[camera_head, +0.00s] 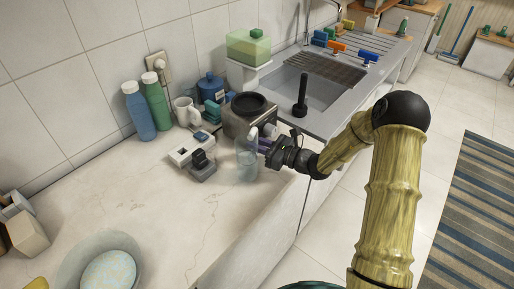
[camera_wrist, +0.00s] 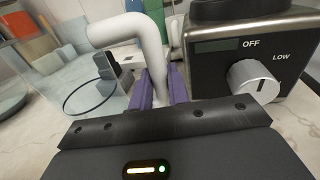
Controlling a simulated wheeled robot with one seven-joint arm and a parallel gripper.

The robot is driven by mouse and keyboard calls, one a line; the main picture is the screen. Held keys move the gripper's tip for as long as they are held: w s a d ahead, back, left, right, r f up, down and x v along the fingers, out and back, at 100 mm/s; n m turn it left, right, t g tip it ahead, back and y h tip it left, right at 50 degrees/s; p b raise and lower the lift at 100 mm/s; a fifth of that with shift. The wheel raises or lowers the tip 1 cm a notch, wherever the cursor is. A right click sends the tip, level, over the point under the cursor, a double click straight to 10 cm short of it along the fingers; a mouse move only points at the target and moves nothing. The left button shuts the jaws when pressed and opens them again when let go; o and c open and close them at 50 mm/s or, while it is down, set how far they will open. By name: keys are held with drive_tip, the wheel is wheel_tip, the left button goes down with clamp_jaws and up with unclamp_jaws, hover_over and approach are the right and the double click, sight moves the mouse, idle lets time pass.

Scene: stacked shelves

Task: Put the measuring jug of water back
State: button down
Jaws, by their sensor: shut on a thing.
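The measuring jug (camera_head: 246,163) is clear, with a white handle, and stands upright near the counter's front edge. In the wrist view the jug (camera_wrist: 88,88) is at the left, with a dark ring near its bottom. Its white handle (camera_wrist: 152,50) passes between the purple fingers of my gripper (camera_wrist: 162,92). My gripper (camera_head: 265,145) comes from the right and is shut on that handle. I cannot tell whether the jug's base touches the counter. The water level is hard to make out.
A hotplate (camera_head: 238,126) with a dark top stands right behind the jug. A small dark device (camera_head: 202,168) and a white device (camera_head: 183,150) are to its left. A mug (camera_head: 186,113), bottles (camera_head: 139,112) and a blue canister (camera_head: 210,87) line the wall.

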drive_tip(key=shift+f, duration=1)
drive_tip(key=shift+f, duration=0.15)
drive_tip(key=c, duration=1.3)
unclamp_jaws()
drive_tip(key=shift+c, duration=0.2)
drive_tip(key=shift+r, duration=0.2)
drive_tip(key=b+v, duration=0.1)
drive_tip(key=v, duration=1.1)
drive_tip(key=shift+f, duration=0.1)
